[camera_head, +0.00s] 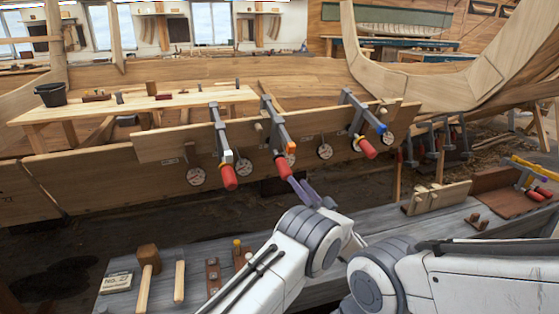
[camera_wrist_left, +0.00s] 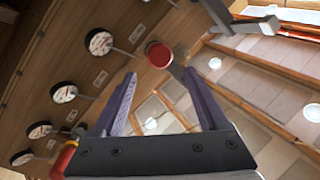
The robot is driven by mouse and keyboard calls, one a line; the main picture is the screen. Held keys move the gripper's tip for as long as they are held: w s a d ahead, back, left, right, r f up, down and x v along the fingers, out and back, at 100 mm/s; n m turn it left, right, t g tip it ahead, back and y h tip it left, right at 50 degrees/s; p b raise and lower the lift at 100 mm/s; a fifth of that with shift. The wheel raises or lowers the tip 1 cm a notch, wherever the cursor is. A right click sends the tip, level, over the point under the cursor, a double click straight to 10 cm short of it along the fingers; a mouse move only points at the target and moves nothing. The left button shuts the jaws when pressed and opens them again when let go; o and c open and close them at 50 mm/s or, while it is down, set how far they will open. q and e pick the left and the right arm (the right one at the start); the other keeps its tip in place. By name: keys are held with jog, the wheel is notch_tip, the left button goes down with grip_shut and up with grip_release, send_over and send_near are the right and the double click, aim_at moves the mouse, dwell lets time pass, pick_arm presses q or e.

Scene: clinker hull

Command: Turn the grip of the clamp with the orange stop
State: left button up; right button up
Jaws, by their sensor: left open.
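The clamp with the orange stop (camera_head: 292,147) is the middle one of three on the plank. Its red grip (camera_head: 282,167) hangs toward me, angled down. My left gripper (camera_head: 300,188), with purple fingers, is open just below and right of that grip's end. In the left wrist view, the end of a red grip (camera_wrist_left: 159,55) shows beyond and between the open fingertips (camera_wrist_left: 160,76), not enclosed as far as I can see. My right gripper is not visible.
A clamp with a white stop (camera_head: 227,156) is to the left, one with a blue stop (camera_head: 382,127) to the right. Round dials (camera_head: 196,176) hang along the plank. A grey bench (camera_head: 205,247) with mallets (camera_head: 148,262) lies below.

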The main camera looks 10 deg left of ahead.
aim_at(281, 163)
pick_arm(q)
jog(key=w+a+r+n+t+h, duration=0.1)
jog(key=w+a, duration=0.1)
jog(key=w+a+r+n+t+h, duration=0.1)
jog(key=w+a, duration=0.1)
jog(key=w, duration=0.1)
jog(key=w+a+r+n+t+h+b, duration=0.1)
jog(key=w+a, duration=0.1)
jog(key=a, duration=0.1)
jog(key=shift+w+a+n+h, duration=0.1)
jog(key=shift+w+n+h, duration=0.2)
jog(key=shift+w+h, duration=0.1)
dwell(0.3)
grip_shut()
